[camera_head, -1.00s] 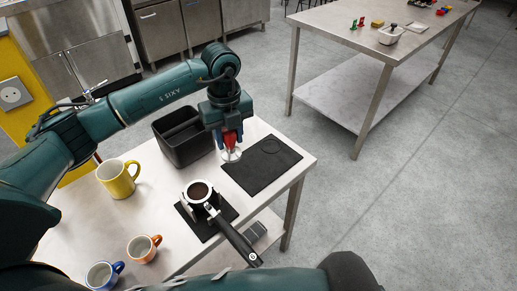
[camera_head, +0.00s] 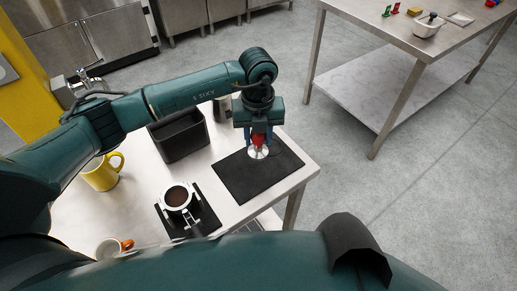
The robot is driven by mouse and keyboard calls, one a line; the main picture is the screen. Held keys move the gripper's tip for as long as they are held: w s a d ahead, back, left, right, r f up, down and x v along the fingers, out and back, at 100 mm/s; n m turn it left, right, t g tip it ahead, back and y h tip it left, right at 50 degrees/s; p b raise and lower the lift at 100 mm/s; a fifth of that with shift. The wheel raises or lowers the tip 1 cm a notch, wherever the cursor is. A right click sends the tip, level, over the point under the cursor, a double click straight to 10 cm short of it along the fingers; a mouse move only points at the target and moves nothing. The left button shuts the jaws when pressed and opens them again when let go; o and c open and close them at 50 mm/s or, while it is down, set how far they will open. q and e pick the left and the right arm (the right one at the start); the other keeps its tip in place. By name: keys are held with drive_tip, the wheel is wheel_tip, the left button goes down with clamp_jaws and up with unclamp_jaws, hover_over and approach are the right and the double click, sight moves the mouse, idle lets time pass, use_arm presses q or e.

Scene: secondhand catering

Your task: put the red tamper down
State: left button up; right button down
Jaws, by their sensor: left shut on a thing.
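The red tamper (camera_head: 258,147) has a red handle and a round silver base. My left gripper (camera_head: 259,139) is shut on its handle and holds it upright, base down. The tamper is over the black mat (camera_head: 240,182) on the steel table; I cannot tell whether its base touches the mat. My right gripper does not show; a dark green part of my own body crosses the bottom of the view.
A portafilter with coffee (camera_head: 177,198) rests on a smaller dark mat in front. A black bin (camera_head: 180,137) stands behind, left of the gripper. A yellow mug (camera_head: 102,173) and an orange-handled cup (camera_head: 112,246) are at left. Another steel table (camera_head: 385,45) stands at back right.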

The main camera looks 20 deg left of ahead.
sight(258, 149)
use_arm(q)
drive_tip(key=shift+f, duration=2.5)
drive_tip(key=shift+f, duration=0.1)
drive_tip(key=o, duration=1.2)
wheel_tip(258, 149, up, 12)
drive_tip(key=shift+r+b, duration=0.1)
drive_tip(key=shift+b, duration=0.3)
